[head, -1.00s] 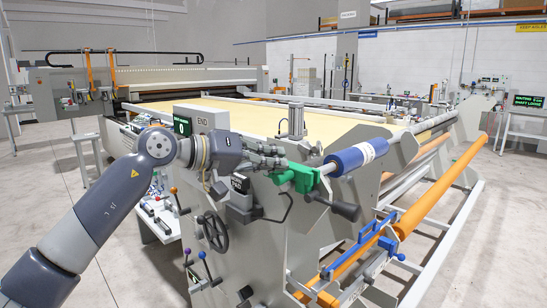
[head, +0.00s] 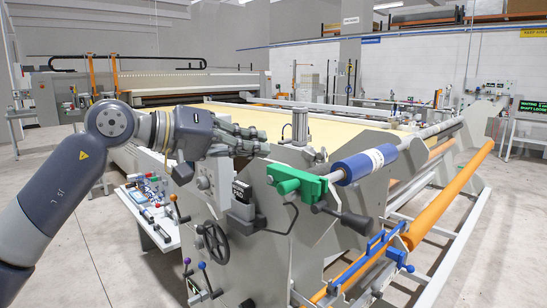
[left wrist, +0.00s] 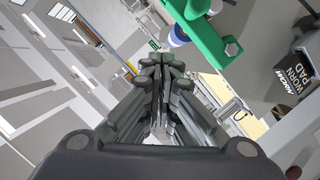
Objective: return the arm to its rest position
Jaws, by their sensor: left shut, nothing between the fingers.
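My left gripper (head: 252,138) is shut and empty. In the head view it is left of and above the green clamp (head: 299,184), apart from it, in front of the pale table of the gantry (head: 340,130). My left arm comes in from the left edge. In the left wrist view the closed fingers (left wrist: 162,75) point up the picture, with the green clamp (left wrist: 205,30) to their upper right and part of the blue roll (left wrist: 178,38) beside it. My right gripper does not show in either view.
The blue roll (head: 366,164) sits on a shaft right of the clamp. A black handwheel (head: 216,243) and levers are on the grey end frame. A small table with tools (head: 150,208) stands at left. An orange roller (head: 450,196) runs along the right side. Floor is clear at lower left.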

